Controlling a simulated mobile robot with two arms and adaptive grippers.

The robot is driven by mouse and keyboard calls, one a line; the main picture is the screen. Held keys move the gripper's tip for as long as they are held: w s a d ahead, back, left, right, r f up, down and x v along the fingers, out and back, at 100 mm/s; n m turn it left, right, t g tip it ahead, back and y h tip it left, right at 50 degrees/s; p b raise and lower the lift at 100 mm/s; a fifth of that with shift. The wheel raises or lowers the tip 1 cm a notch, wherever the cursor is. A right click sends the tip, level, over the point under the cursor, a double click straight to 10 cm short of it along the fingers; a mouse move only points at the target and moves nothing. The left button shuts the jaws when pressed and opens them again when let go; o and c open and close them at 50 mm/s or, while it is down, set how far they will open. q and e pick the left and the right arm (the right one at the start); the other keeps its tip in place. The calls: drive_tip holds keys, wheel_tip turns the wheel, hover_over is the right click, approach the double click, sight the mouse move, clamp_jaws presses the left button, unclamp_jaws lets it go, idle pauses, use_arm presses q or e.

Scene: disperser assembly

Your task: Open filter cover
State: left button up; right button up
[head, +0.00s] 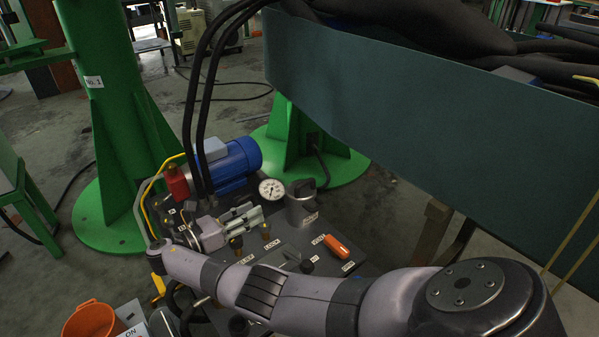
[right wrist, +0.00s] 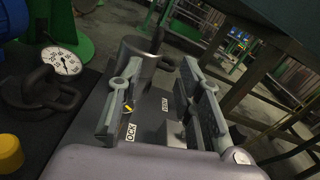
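The filter (head: 300,205) is a grey metal cylinder with a lid and a small handle on top, standing on the dark machine plate. It also shows in the right wrist view (right wrist: 141,66), beyond my fingers, with its lid on. My right gripper (head: 250,214) is left of the filter in the head view and apart from it. In the right wrist view its two fingers (right wrist: 163,74) are spread, with nothing held between them. My left gripper is in no view.
A round pressure gauge (head: 271,190) and a blue motor (head: 233,163) stand close to my right gripper. An orange-red handle (head: 337,246) lies on the plate to the right. A large dark green panel (head: 430,120) rises behind. Black hoses (head: 198,100) hang down at the left.

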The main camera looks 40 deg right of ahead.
sight(296, 189)
drive_tip(key=d, duration=0.5)
drive_tip(key=s+d+b, duration=0.1)
drive_tip(key=d, duration=0.4)
drive_tip(key=d+b, duration=0.1)
drive_tip(key=d, duration=0.5)
drive_tip(key=shift+s+f, duration=0.1)
drive_tip(key=shift+s, duration=0.25)
drive_tip(key=shift+d+b, duration=0.35)
drive_tip(key=shift+d, duration=0.3)
drive_tip(key=shift+c, duration=0.3)
